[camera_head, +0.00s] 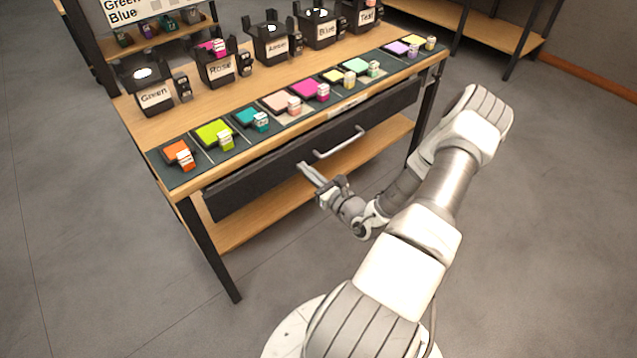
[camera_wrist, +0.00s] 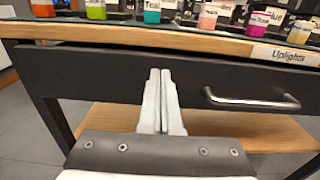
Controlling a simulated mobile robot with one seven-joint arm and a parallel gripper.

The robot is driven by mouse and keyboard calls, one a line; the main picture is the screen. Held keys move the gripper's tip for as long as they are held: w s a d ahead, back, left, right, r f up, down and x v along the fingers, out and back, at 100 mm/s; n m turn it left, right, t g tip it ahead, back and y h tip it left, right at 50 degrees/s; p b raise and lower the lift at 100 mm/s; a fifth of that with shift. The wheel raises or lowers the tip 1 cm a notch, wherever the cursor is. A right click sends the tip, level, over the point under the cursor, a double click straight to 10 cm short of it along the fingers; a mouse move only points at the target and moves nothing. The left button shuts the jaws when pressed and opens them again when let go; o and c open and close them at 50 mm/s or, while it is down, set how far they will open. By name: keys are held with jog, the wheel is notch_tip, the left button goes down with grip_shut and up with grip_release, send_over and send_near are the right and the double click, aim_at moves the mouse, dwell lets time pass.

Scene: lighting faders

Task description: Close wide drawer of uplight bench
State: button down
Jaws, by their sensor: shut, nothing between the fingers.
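The wide drawer (camera_head: 262,176) has a dark front under the bench's wooden top, with a silver bar handle (camera_head: 338,143) at its middle. The drawer front stands slightly out from the bench edge. In the wrist view the dark drawer front (camera_wrist: 100,75) spans the picture, with the handle (camera_wrist: 252,101) to the right of my fingers and an "Uplights" label (camera_wrist: 285,56) above. My gripper (camera_head: 307,170) is shut and empty, left of the handle and close to the drawer front. In the wrist view its fingertips (camera_wrist: 160,73) overlap the drawer front; I cannot tell if they touch it.
The bench top (camera_head: 130,108) holds labelled black lamps, including Green (camera_head: 152,97) and Rose (camera_head: 219,69), and a row of coloured swatches. A lower wooden shelf (camera_head: 235,232) and black legs (camera_head: 212,255) are below the drawer. The floor in front is clear.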

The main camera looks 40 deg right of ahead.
aim_at(288, 154)
jog(key=w+b, duration=0.1)
jog(key=w, duration=0.4)
jog(key=shift+a, duration=0.1)
jog(key=shift+w+p, duration=0.45)
jog(key=shift+w, duration=0.85)
jog(key=shift+s, duration=0.15)
